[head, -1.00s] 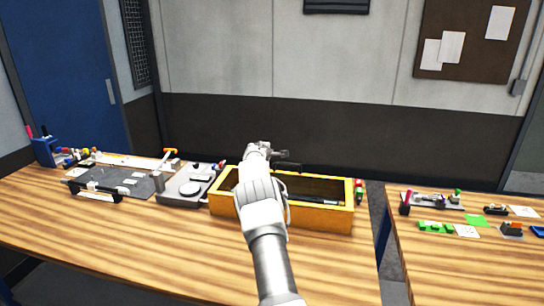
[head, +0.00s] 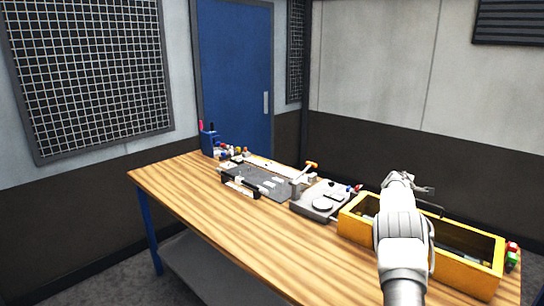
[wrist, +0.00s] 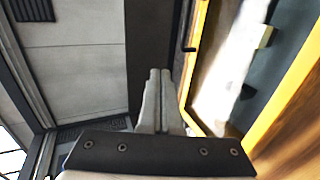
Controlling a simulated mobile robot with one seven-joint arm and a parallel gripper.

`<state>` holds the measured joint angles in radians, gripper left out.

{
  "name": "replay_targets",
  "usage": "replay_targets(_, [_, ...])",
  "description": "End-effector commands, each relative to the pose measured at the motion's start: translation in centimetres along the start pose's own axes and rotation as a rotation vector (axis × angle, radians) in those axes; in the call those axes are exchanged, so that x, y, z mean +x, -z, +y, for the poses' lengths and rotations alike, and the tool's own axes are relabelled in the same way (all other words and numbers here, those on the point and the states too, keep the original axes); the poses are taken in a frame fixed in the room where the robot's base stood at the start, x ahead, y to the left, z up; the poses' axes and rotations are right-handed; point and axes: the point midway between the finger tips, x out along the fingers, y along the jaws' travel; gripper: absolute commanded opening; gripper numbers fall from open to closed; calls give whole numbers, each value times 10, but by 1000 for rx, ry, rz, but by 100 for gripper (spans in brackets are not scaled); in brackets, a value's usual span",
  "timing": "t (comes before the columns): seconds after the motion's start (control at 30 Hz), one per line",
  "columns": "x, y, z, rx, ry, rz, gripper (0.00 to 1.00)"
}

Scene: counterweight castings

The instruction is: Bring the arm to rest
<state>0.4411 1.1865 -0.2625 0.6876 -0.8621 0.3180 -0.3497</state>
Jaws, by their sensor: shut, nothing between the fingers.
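My gripper (head: 426,190) is at the end of my raised arm, at the right of the head view, in front of and over the yellow box (head: 462,275). In the wrist view the two fingers of my gripper (wrist: 159,74) are together with nothing between them. The yellow box also shows in the wrist view (wrist: 194,52), to the right of the fingers. My arm hides part of the box and some of its inside.
The wooden workbench (head: 220,225) carries a grey fixture (head: 316,203), a dark mat (head: 262,183) and a blue holder (head: 209,143) with pens. The bench's front left is bare. A blue door (head: 236,75) and wall stand behind.

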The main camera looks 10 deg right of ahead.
Motion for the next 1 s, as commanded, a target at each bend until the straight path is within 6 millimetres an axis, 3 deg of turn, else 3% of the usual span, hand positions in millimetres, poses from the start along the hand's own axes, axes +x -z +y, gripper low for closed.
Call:
replay_targets(0.17, [-29, 6, 24, 75, 19, -2, 0])
replay_targets(0.5, [-148, 18, 66, 337, 144, -3, 0])
replay_targets(0.77, [-254, 24, 68, 508, 270, 16, 0])
replay_targets(1.0, [-357, 21, 48, 632, 403, 39, 0])
